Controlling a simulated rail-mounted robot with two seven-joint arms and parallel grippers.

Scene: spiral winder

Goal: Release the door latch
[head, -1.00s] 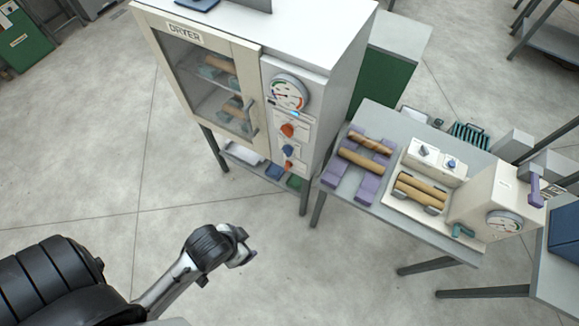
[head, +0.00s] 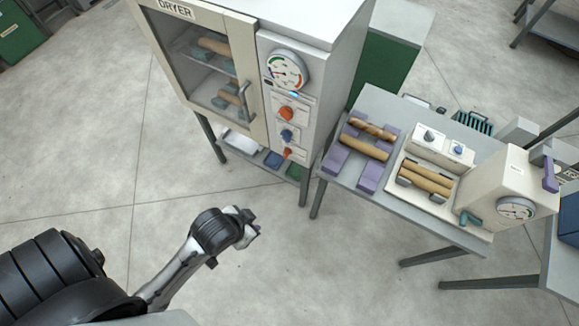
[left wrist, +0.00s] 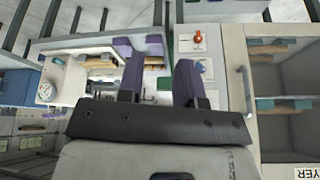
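The cream dryer (head: 333,25) stands at the top of the head view. Its glass-fronted door (head: 257,75) is shut, with a grey bar handle (head: 244,100) at its right edge; no separate latch can be made out. My left gripper (head: 250,228) is over bare floor, below and apart from the dryer. In the left wrist view my left gripper (left wrist: 161,80) has its two dark purple fingers spread with nothing between them. There the door handle (left wrist: 244,90) is right of the fingers, apart from them. My right gripper is not in view.
Right of the door are a gauge (head: 288,69), an orange knob (head: 286,113), a blue knob (head: 287,135) and a small orange lever (head: 288,153). A grey table (head: 370,100) to the right carries wound tubes and the winder (head: 507,185). The floor before the dryer is clear.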

